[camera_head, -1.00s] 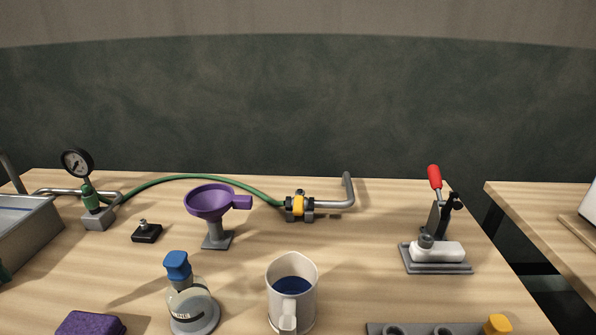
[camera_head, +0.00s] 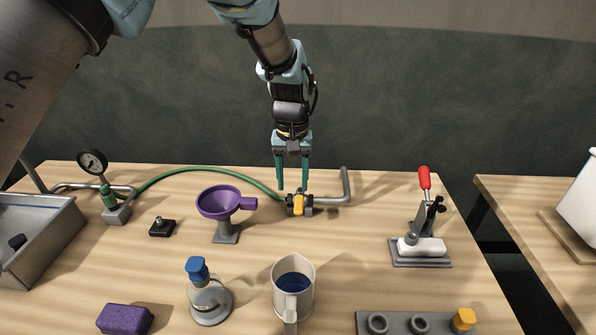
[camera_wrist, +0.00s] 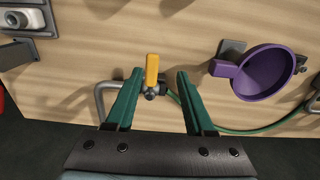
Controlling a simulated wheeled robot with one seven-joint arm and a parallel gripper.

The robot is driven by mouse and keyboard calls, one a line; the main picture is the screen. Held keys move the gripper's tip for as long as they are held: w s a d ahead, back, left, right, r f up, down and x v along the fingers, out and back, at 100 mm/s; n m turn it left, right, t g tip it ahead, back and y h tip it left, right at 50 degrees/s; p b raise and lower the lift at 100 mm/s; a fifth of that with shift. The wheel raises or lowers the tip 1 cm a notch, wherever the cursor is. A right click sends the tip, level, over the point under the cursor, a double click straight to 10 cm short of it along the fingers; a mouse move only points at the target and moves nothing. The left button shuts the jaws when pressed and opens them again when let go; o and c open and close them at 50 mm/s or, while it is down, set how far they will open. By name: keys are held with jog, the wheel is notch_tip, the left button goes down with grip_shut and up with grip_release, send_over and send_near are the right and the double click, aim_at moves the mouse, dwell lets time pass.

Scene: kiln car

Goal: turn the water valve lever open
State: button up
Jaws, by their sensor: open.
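The water valve has a yellow lever (camera_head: 298,204) and sits at the back of the table, between the green hose (camera_head: 215,170) and a bent grey pipe (camera_head: 345,188). In the wrist view the yellow lever (camera_wrist: 152,72) points away from my gripper, across the line of the pipe. My gripper (camera_head: 292,190) points down just above and behind the valve. Its green fingers are open and empty, with the valve lying between them in the wrist view (camera_wrist: 155,85). I cannot tell how high the fingertips are above the lever.
A purple funnel (camera_head: 220,203) on a stand is left of the valve. A red-handled clamp (camera_head: 424,178) stands to the right. A pressure gauge (camera_head: 93,162) is at far left.

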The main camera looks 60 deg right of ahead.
aim_at(298, 212)
jog(key=shift+s+d+f+b, duration=0.1)
jog(key=shift+s+f+b, duration=0.1)
jog(key=shift+f+b, duration=1)
jog(key=shift+s+d+f+b, duration=0.15)
jog(key=shift+f+b, duration=0.55)
jog(key=shift+f, duration=0.95)
jog(key=shift+s+f+b, duration=0.25)
jog(key=shift+f+b, duration=0.7)
jog(key=shift+f, duration=0.45)
jog(key=shift+f, duration=0.1)
jog(key=shift+f, duration=0.15)
jog(key=shift+c, duration=0.3)
grip_shut()
